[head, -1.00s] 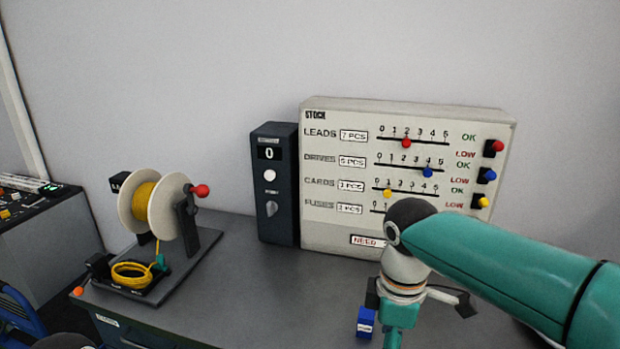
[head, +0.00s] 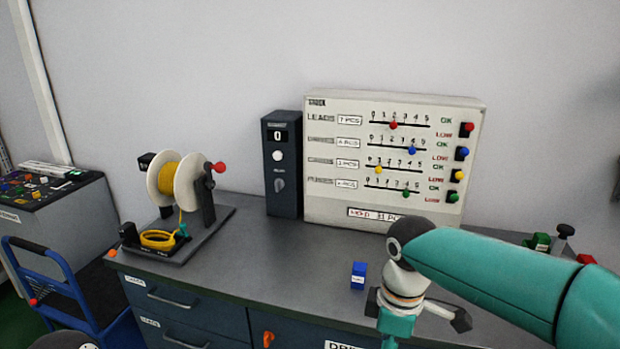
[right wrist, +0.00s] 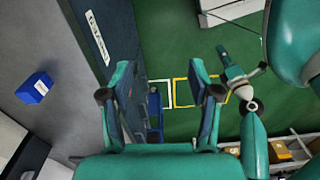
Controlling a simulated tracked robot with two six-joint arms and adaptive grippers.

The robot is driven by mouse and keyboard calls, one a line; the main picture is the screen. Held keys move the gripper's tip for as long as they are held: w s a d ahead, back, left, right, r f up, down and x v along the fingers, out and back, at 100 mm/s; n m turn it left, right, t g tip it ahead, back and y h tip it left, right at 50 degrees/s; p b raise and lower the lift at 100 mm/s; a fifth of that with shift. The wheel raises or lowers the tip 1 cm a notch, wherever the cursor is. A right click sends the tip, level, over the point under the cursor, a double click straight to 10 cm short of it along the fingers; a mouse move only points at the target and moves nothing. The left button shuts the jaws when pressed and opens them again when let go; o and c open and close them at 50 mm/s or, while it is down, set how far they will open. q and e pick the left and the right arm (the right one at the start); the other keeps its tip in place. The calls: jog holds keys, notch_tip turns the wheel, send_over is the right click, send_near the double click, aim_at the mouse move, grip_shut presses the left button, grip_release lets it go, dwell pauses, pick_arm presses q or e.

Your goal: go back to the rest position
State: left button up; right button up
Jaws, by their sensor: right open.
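My right arm comes in from the right in the head view, its teal forearm over the right part of the bench. Its gripper (right wrist: 160,80) shows in the right wrist view with the two fingers well apart and nothing between them. Below the fingers lie the bench's front and the green floor. A blue block (head: 358,275) stands on the bench, apart from the gripper; it also shows in the right wrist view (right wrist: 35,88). Another teal arm end (right wrist: 238,78), probably my left gripper, is at the right of the wrist view; its jaw state is unclear.
On the grey bench (head: 270,258) stand a yellow cable reel (head: 168,178), a dark box with a knob (head: 281,180) and a stock board (head: 335,200) with sliders. A green item (head: 537,241) lies far right. A blue cart (head: 60,290) stands left. The bench's front middle is clear.

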jog(key=s+a+f+m+y, duration=0.1)
jog(key=s+f+m, duration=0.15)
jog(key=f, duration=0.95)
jog(key=s+a+f+m+y, duration=0.15)
jog(key=f+m, duration=0.25)
jog(key=f, duration=0.8)
jog(key=s+d+f+m+y, duration=0.1)
jog(key=s+d+f+m, duration=0.1)
jog(key=s+f+m, duration=0.7)
notch_tip(320, 180, down, 3)
jog(key=s, duration=0.3)
jog(key=shift+r+m+t, duration=0.15)
jog(key=shift+m+t, duration=0.15)
jog(key=shift+m, duration=0.05)
